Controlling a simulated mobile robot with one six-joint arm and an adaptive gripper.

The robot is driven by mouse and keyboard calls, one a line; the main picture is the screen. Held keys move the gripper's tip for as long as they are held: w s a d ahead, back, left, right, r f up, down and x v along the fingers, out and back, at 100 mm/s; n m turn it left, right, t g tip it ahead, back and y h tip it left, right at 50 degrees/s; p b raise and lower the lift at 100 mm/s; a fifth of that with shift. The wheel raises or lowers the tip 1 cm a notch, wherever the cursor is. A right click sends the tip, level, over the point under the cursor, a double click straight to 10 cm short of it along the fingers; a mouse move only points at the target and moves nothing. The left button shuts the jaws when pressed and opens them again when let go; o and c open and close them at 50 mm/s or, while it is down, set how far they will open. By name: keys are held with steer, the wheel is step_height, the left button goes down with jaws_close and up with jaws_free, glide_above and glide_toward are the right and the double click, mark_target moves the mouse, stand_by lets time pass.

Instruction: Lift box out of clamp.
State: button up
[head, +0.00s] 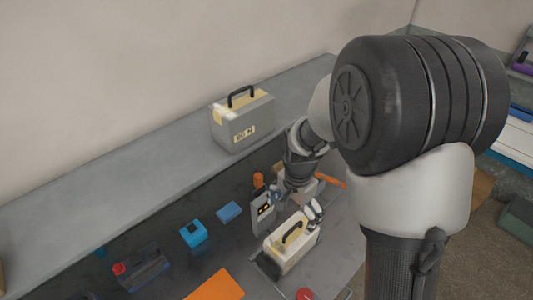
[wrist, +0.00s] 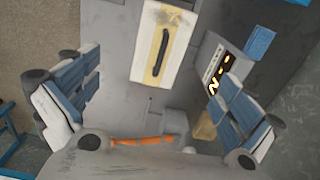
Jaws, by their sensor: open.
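A grey box with a cream top and a black handle (head: 292,243) stands on the lower bench in the head view. In the wrist view its cream top and dark handle (wrist: 163,42) show at the top middle. A clamp cannot be clearly made out around it. My gripper (head: 314,211) is just behind and beside the box in the head view, partly hidden by my arm.
A similar box labelled 80 N (head: 243,122) stands on the raised shelf (head: 130,178). A grey meter with a lit display (head: 262,213) stands close beside the box. A blue block (head: 229,212), a blue container (head: 193,234) and an orange sheet (head: 215,286) lie to the left. An orange bar (wrist: 145,141) is near my gripper.

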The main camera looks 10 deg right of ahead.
mark_target(287, 239)
steer(key=f+b, duration=0.1)
steer(key=f, duration=0.5)
steer(key=f+b, duration=0.1)
steer(key=f, duration=0.5)
steer(key=f+b, duration=0.1)
steer(key=f, duration=0.5)
steer(key=shift+w+a+f, duration=0.3)
steer(key=shift+w+f, duration=0.05)
steer(key=shift+f, duration=0.05)
steer(key=shift+c, duration=0.6)
steer(key=c, duration=1.8)
steer(key=shift+c, duration=0.2)
steer(key=shift+r, duration=0.15)
steer(key=shift+r+p, duration=3.15)
steer(key=shift+r, duration=1.8)
steer(key=shift+w, duration=0.1)
